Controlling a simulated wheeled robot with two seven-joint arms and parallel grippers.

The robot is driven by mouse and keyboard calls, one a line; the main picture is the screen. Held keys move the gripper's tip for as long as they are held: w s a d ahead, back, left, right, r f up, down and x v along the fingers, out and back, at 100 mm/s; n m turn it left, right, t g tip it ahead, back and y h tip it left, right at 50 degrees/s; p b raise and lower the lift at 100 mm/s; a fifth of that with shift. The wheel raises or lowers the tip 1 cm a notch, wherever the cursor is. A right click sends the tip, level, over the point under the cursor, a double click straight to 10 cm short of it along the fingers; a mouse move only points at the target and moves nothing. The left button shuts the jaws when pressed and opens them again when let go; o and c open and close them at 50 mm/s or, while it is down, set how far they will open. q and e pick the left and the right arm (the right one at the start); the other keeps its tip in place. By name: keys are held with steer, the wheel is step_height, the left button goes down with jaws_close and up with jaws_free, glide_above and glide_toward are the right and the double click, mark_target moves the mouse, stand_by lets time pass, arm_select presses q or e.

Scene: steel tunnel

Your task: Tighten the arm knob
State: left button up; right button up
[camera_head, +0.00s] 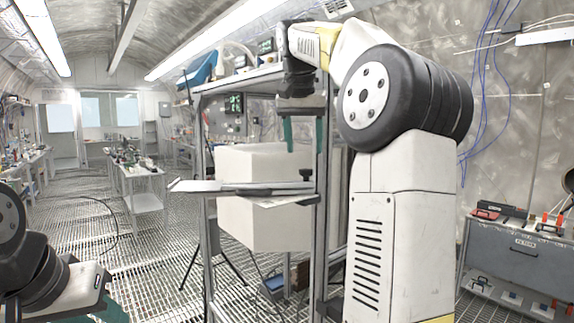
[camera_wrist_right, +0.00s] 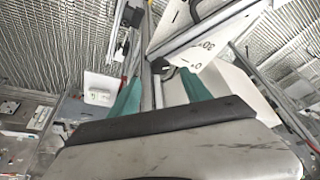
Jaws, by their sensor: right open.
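The arm knob (camera_head: 305,174) is a small black knob on top of a flat metal arm (camera_head: 245,188), which crosses in front of a large pale box. My right gripper (camera_head: 303,148) points down above the knob, its two teal fingers open, with a gap between fingertips and knob. In the right wrist view the open fingers (camera_wrist_right: 160,85) flank a grey rail, and a dark piece (camera_wrist_right: 160,65), perhaps the knob, lies between them. My left gripper (camera_head: 114,308) is partly cut off at the bottom left; its jaw opening does not show.
The pale box (camera_head: 265,225) stands within an upright metal frame (camera_head: 204,130). A scale plate (camera_wrist_right: 205,60) with angle marks shows in the wrist view. A grey tool cabinet (camera_head: 520,255) is at the right. Benches (camera_head: 140,185) line the left; the grated floor between is open.

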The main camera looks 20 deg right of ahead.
mark_target(305, 170)
steer(key=x, duration=0.6)
steer(key=shift+f, duration=0.15)
steer(key=shift+c, duration=0.3)
jaws_close()
steer(key=shift+w+m, duration=0.1)
steer(key=shift+m, duration=0.2)
steer(key=m, duration=0.1)
steer(key=m+h, duration=0.1)
steer(key=shift+w+a+m+g, duration=0.15)
steer(key=shift+a+m+g, duration=0.05)
steer(key=shift+m+g, duration=0.2)
steer(key=shift+w+a+m+g+h, duration=0.1)
steer(key=shift+m+g+h, duration=0.2)
steer(key=shift+m, duration=0.7)
steer(key=shift+w+m+g+h, duration=0.1)
steer(key=shift+m+g+h, duration=0.15)
steer(key=shift+m, duration=0.75)
